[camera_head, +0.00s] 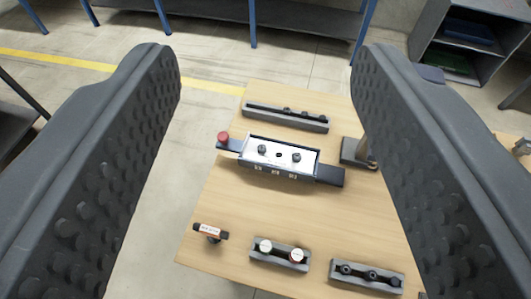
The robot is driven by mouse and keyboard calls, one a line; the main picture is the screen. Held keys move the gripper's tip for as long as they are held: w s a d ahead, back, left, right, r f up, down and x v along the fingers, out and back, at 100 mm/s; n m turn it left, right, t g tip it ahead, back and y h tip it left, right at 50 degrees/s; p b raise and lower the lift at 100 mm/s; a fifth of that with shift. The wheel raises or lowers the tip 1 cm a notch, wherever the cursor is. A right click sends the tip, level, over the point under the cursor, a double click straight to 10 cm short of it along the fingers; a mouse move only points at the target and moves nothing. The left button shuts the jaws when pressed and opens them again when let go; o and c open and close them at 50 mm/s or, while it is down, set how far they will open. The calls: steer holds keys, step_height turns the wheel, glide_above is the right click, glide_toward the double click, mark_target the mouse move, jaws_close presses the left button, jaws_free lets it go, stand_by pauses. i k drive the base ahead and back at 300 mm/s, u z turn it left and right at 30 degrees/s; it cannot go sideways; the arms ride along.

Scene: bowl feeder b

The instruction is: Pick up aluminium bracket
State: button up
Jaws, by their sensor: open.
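My gripper (268,56) is open, its two dark studded fingers rising at the left and right of the picture with nothing between them. Through the gap I see a bright silvery plate (279,154), which looks like the aluminium bracket. It sits in a dark fixture (330,175) on a wooden table, with two black bolt-like heads on its top. The fixture has a red knob (223,137) at its left end. The plate lies between the fingers in the picture, farther away and apart from both.
On the table (222,205) are a long dark holder (286,118) behind, a metal post on a base (362,150) at right, a small orange-labelled item (210,231), and two grey holders (280,256) (366,278) in front. Blue-legged benches and shelves stand beyond.

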mark_target(249, 151)
steer(key=z, duration=0.05)
steer(key=k, duration=0.55)
steer(key=u, duration=0.5)
steer(key=i, duration=1.35)
steer(key=z, duration=0.2)
